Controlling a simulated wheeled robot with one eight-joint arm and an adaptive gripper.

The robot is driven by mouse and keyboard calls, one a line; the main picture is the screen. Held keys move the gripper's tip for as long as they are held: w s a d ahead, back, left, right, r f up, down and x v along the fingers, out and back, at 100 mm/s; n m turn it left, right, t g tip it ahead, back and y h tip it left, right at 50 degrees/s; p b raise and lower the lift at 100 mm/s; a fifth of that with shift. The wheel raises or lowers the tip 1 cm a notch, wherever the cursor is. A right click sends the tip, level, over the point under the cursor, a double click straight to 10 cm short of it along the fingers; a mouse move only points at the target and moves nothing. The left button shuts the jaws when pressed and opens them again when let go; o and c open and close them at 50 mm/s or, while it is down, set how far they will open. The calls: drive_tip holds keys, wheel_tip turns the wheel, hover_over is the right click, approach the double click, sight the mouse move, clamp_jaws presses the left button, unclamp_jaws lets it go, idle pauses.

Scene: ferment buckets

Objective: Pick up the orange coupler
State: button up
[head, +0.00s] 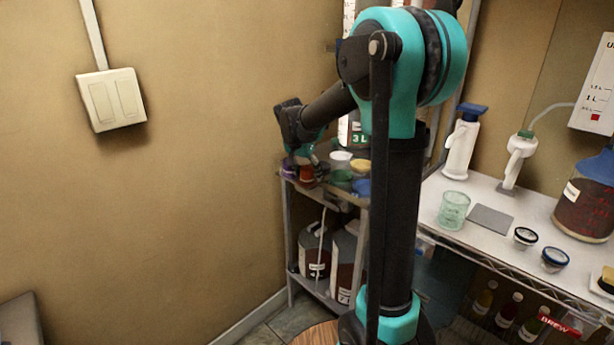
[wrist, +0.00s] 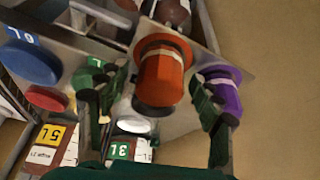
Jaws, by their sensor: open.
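The orange coupler (wrist: 161,76) is a ribbed orange-red cylinder with a wider flange and a pale band. In the wrist view it lies between the two open fingers of my gripper (wrist: 162,108), with a visible gap to each finger. In the head view the coupler (head: 306,174) is a small orange-red shape on the small shelf cart's top, just below my gripper (head: 304,158). No contact between fingers and coupler shows. In the head view my own arm covers part of the cart.
A purple piece (wrist: 222,90) stands close behind the right finger. A green piece (wrist: 92,72) is near the left finger. Blue (wrist: 30,62) and red (wrist: 47,98) lids are farther left. Labelled bottles stand near. The cart's top edge (wrist: 215,45) runs close to the wall.

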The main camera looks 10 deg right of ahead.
drive_tip(key=shift+c, duration=0.3)
drive_tip(key=c, duration=1.3)
drive_tip(key=shift+r, duration=0.1)
